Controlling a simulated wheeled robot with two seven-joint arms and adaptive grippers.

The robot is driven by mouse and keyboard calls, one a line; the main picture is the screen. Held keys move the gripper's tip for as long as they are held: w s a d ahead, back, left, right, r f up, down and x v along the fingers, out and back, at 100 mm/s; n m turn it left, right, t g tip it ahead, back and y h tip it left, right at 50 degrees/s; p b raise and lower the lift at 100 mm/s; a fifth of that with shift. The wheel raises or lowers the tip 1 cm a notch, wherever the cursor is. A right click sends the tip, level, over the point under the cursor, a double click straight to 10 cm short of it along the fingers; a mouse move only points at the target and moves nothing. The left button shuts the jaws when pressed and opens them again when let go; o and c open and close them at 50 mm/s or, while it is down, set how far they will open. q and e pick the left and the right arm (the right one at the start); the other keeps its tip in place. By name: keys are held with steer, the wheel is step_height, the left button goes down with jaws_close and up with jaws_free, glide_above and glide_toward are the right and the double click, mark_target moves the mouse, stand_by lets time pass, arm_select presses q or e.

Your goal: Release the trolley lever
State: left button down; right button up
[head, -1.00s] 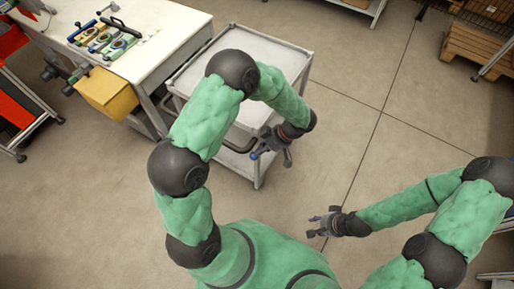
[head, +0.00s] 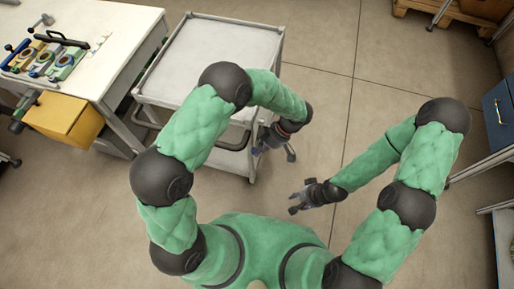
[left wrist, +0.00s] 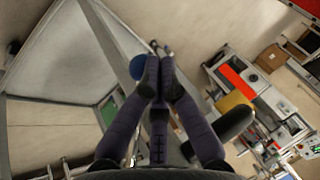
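The grey trolley (head: 215,55) stands left of centre in the head view, beside the workbench. My left gripper (head: 272,146) is low at its near right corner. In the left wrist view the left gripper's fingertips (left wrist: 158,74) are drawn together with only a narrow gap. A blue ball knob (left wrist: 137,68), apparently the end of the trolley lever, shows just beyond and left of the fingertips. The fingers look shut on the lever, whose shaft they mostly hide. My right gripper (head: 294,203) is open and empty over the floor.
A white workbench (head: 110,35) with coloured fixtures (head: 45,58) and a yellow bin (head: 65,117) stands to the left. A blue drawer cabinet (head: 498,115) is at the right edge. Floor right of the trolley is clear.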

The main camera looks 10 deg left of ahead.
arm_select(q)
steer(key=shift+w+d+f, duration=0.1)
steer(key=shift+w+f, duration=1.3)
steer(key=shift+f, duration=0.1)
arm_select(e)
steer(key=shift+w+f, duration=0.25)
steer(key=shift+f, duration=0.1)
